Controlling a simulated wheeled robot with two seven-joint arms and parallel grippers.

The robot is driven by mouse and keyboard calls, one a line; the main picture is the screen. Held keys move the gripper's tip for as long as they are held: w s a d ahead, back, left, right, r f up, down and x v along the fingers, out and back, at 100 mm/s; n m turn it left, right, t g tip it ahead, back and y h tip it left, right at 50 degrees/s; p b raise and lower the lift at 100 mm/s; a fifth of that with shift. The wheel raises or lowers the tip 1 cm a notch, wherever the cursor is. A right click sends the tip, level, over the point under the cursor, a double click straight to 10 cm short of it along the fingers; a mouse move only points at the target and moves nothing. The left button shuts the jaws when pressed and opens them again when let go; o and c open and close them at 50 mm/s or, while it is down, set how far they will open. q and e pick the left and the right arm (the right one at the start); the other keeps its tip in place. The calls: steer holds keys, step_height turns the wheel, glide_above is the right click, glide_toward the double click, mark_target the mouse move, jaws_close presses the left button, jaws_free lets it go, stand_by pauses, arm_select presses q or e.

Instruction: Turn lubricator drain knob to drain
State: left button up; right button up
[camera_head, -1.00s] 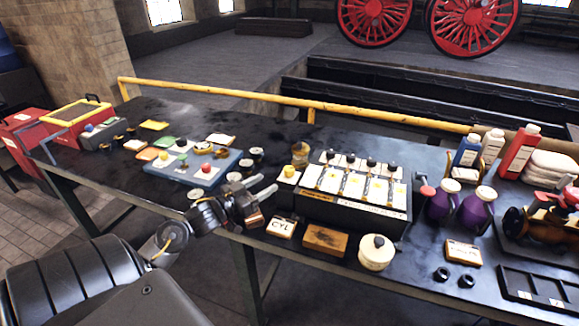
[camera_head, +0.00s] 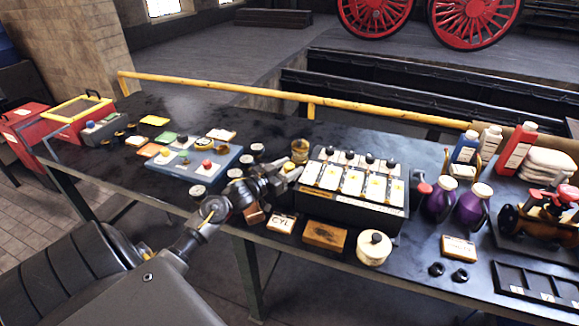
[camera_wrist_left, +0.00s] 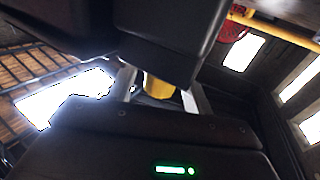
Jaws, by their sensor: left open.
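The lubricator (camera_head: 352,205) is a black box on the bench with a row of white panels and black knobs along its top. My left gripper (camera_head: 290,172) is at the left end of the lubricator, reaching in from the front left. In the left wrist view a yellow knob-like part (camera_wrist_left: 158,87) shows between the two open fingers of the gripper (camera_wrist_left: 160,95). I cannot tell whether the fingers touch it. In the head view the gripper hides the yellow part. My right gripper is not in view.
A brass cup (camera_head: 300,150) stands close behind my left gripper. A wooden block (camera_head: 324,236), a CYL card (camera_head: 282,223) and a cream pot (camera_head: 374,247) lie in front of the lubricator. A blue-grey tray (camera_head: 185,176) with coloured knobs is to the left. Purple bottles (camera_head: 438,200) stand right.

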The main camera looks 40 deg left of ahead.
arm_select(q)
steer(key=c, duration=0.9)
steer(key=shift+w+a+m+h, duration=0.1)
steer(key=shift+m+h, duration=0.7)
steer(key=shift+h, duration=0.4)
steer(key=shift+c, duration=0.2)
steer(key=shift+f+m+g+h+b, duration=0.1)
steer(key=shift+m+g+h+b, duration=0.3)
steer(key=shift+m+h+b, duration=0.15)
steer(key=shift+m+g+h, duration=0.3)
steer(key=shift+m+h, duration=0.05)
steer(key=shift+h, duration=0.5)
steer(key=shift+m+h+b, duration=0.3)
steer(key=shift+h+b, duration=0.05)
steer(key=shift+h, duration=0.05)
